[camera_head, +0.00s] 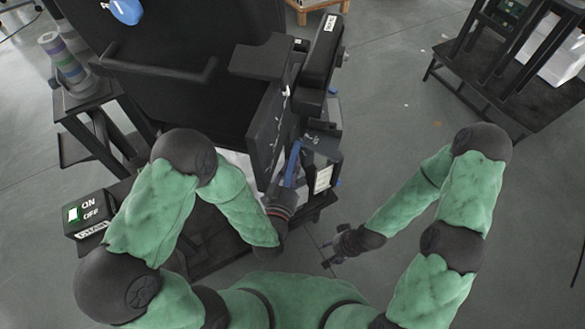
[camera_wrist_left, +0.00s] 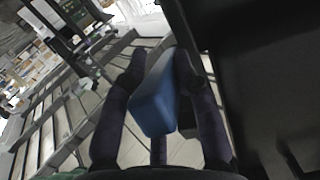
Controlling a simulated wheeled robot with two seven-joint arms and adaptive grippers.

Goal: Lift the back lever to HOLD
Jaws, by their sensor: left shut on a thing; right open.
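A blue lever handle (camera_head: 293,160) is at the right side of the dark machine (camera_head: 200,95), in front of a box with a white label. In the left wrist view the blue handle (camera_wrist_left: 153,95) is a thick block between the two dark fingers. My left gripper (camera_head: 287,187) is shut on this handle. In the left wrist view the gripper (camera_wrist_left: 158,85) has a finger on each side of it. The lever's pivot and any HOLD mark are hidden or too small to read. My right gripper (camera_head: 335,250) is open and empty, low and right of the machine.
A labelled dark bar (camera_head: 320,50) and a plate (camera_head: 262,58) rise beyond my left gripper. A dark table (camera_head: 510,90) stands at upper right. The floor between it and the machine is mostly clear.

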